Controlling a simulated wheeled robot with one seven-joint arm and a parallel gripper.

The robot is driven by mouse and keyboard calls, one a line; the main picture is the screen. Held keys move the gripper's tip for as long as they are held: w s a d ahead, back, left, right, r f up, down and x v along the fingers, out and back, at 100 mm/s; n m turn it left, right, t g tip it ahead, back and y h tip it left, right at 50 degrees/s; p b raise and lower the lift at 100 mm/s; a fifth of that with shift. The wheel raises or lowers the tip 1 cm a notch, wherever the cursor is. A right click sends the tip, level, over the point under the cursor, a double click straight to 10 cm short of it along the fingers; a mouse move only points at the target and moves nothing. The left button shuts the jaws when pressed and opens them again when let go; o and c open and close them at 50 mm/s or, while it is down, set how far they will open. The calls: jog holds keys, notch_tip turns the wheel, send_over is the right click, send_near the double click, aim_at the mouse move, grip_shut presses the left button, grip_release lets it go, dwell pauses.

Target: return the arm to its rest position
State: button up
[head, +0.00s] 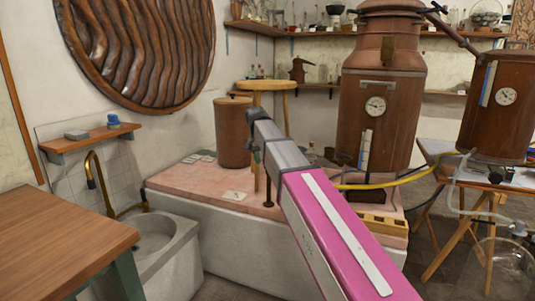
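My arm reaches up from the bottom right of the head view, with a magenta link carrying a white strip, then a grey section and a dark end piece near the middle. My gripper's fingers cannot be made out in this view. Whether it holds anything does not show.
A pink-topped bench (190,178) lies beyond my arm, bearing a lidded brown pot (233,135). A large copper still (378,110) stands right of my arm, with a smaller vessel (498,110) farther right. A wooden table (60,240) and stone sink (160,245) are at left.

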jog(key=s+d+f+n, duration=0.1)
jog(key=s+d+f, duration=0.5)
jog(key=f, duration=0.5)
jog(key=s+d+f+n+y, duration=0.1)
jog(key=s+d+f, duration=0.6)
jog(key=f, duration=0.5)
jog(key=s+d+f+y, duration=0.1)
jog(key=s+d+f, duration=0.6)
jog(key=f, duration=0.5)
jog(key=shift+s+d+n+t, duration=0.3)
jog(key=shift+s+n, duration=0.1)
jog(key=shift+s, duration=0.2)
